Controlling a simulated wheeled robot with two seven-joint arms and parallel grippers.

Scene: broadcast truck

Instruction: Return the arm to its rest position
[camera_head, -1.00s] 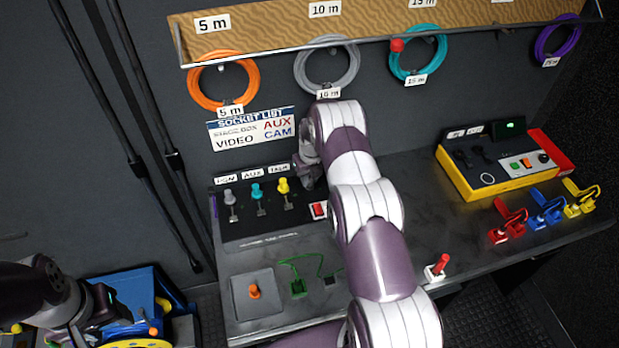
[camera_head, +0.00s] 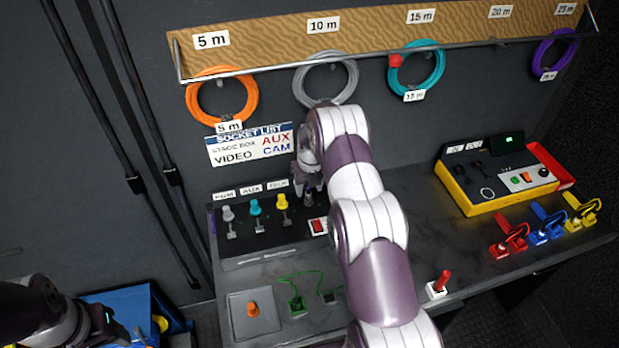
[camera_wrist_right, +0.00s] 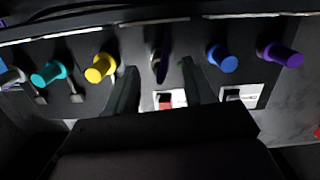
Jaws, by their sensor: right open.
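My right arm reaches over the console, and its white and purple links cover part of the desk. My right gripper (camera_head: 309,186) is beside the yellow knob (camera_head: 282,203), above the red switch (camera_head: 318,226). In the right wrist view its two dark fingers (camera_wrist_right: 160,88) stand apart. A dark upright knob (camera_wrist_right: 160,65) and the red switch (camera_wrist_right: 166,101) show between them; contact with the knob cannot be told. My left gripper (camera_head: 105,325) is low at the left, by a blue case, and its fingers are not clear.
The console panel (camera_head: 255,262) carries grey, teal and yellow knobs; blue (camera_wrist_right: 222,59) and purple (camera_wrist_right: 281,56) knobs show in the wrist view. A yellow-edged box (camera_head: 495,175), coloured connectors and a red lever (camera_head: 441,282) stand right. Cable coils hang under the shelf (camera_head: 360,40).

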